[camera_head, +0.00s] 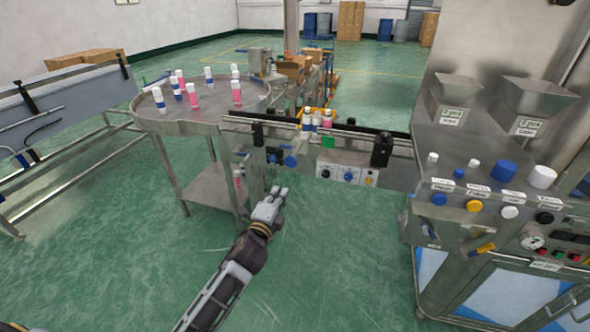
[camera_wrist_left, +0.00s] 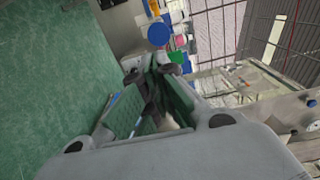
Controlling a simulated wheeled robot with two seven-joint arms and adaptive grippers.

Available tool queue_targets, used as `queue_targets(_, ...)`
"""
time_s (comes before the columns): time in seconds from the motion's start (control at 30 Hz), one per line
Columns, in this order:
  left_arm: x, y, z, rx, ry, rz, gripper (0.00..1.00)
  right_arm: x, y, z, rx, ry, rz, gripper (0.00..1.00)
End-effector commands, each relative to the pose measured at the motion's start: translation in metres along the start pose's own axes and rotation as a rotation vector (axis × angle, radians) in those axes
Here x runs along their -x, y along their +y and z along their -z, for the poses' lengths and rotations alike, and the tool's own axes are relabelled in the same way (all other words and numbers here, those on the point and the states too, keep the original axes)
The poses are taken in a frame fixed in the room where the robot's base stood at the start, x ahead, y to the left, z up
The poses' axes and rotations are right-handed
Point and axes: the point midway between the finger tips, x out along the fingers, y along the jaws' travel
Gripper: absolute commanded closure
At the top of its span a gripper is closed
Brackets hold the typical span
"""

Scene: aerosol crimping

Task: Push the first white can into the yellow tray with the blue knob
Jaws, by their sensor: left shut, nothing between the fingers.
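Several small cans with white tops and blue or pink bodies stand together on the conveyor; one of them is a white-topped can (camera_head: 307,117) at the left of the group. A bit of yellow edge (camera_head: 333,113) shows behind them; I cannot tell how much of it is the yellow tray. A blue knob (camera_head: 290,161) is on the conveyor's front. A round blue knob (camera_wrist_left: 158,35) shows large beyond my fingers in the left wrist view. My left gripper (camera_head: 281,191) is shut and empty, below and in front of the conveyor, apart from the knob. My right gripper is not in view.
A round steel table (camera_head: 205,120) with several cans stands left of the conveyor (camera_head: 250,128). A control box with dials (camera_head: 347,172) hangs on the conveyor's front. A steel machine (camera_head: 480,215) with caps and buttons stands at right. Green floor in front is open.

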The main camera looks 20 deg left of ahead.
Motion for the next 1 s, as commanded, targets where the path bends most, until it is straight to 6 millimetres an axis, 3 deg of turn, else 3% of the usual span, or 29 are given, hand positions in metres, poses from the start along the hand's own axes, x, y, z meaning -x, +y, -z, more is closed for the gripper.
queue_targets(0.57, -0.002, -0.004, 0.000, -0.004, 0.000, 0.006, 1.00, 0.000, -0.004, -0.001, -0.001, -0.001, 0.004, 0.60)
queue_targets(1.0, -0.030, -0.004, 0.001, -0.004, 0.000, 0.006, 1.00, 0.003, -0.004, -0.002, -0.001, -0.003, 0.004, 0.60)
